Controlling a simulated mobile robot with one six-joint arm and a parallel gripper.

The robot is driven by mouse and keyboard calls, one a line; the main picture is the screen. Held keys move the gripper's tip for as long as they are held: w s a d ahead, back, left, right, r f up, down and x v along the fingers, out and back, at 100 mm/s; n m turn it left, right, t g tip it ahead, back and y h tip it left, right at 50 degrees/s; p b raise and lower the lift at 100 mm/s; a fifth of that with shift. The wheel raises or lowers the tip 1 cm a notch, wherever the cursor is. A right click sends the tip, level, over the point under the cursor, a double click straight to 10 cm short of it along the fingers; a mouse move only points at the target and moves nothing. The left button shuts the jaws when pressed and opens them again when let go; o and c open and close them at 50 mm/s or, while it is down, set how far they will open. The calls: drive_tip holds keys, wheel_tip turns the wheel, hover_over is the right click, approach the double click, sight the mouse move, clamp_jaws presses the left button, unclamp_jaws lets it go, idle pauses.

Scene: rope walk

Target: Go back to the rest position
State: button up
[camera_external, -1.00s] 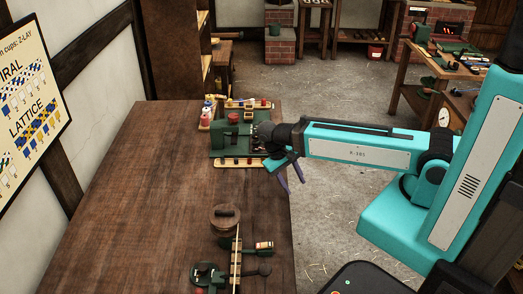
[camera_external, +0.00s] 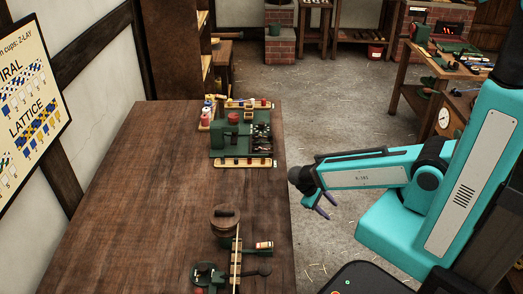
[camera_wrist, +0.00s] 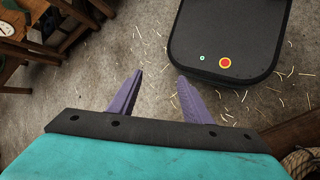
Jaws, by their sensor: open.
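My gripper (camera_external: 325,205) is off the right edge of the wooden bench, above the floor, pointing down. In the wrist view its two purple fingers (camera_wrist: 157,95) stand apart with nothing between them, and bare floor shows beyond. My teal arm reaches left from its upright link at the right of the external view.
The wooden bench (camera_external: 130,200) carries a green machine (camera_external: 232,135) with trays of small coloured pieces at its far end. A round wooden lidded pot (camera_external: 226,217) and a green clamp (camera_external: 208,275) stand nearer. A side table (camera_external: 455,65) holds tools. The floor (camera_external: 330,110) between is open.

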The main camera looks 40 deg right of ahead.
drive_tip(key=s+a+f+y+b, duration=0.2)
drive_tip(key=s+f, duration=0.2)
drive_tip(key=f, duration=0.4)
drive_tip(key=s+a+f+y+b, duration=0.2)
drive_tip(key=s+f, duration=0.3)
drive_tip(key=f, duration=0.4)
drive_tip(key=shift+a+m+g+y+b, duration=0.25)
drive_tip(key=shift+y+b, duration=0.25)
drive_tip(key=shift+y, duration=0.3)
idle(1.3)
